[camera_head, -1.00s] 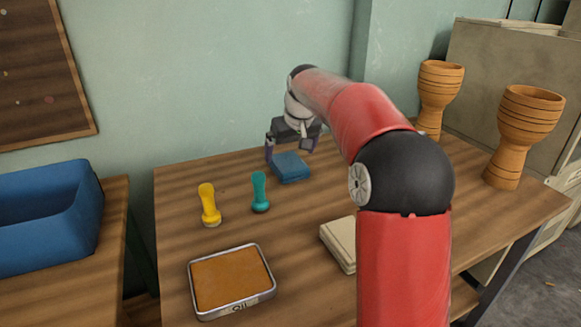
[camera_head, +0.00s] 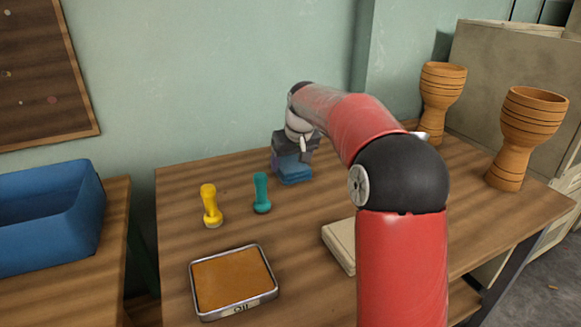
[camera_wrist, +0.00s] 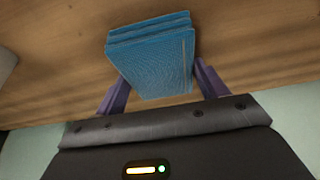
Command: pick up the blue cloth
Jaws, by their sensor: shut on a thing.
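The blue cloth (camera_head: 294,174) is a folded, layered square at the back of the wooden table. In the wrist view the cloth (camera_wrist: 152,62) lies between the two purple fingers of my gripper (camera_wrist: 158,88). My gripper (camera_head: 292,163) is down at the cloth and shut on it, and hides its far part in the head view. The cloth appears to be still at table level; I cannot tell whether it touches the table.
A teal stamp-like tool (camera_head: 262,193) and a yellow one (camera_head: 211,206) stand in front of the cloth. A tray marked OIL (camera_head: 232,282), a pale folded stack (camera_head: 341,244) and two goblet drums (camera_head: 440,98) (camera_head: 521,138) share the table. A blue bin (camera_head: 45,222) stands left.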

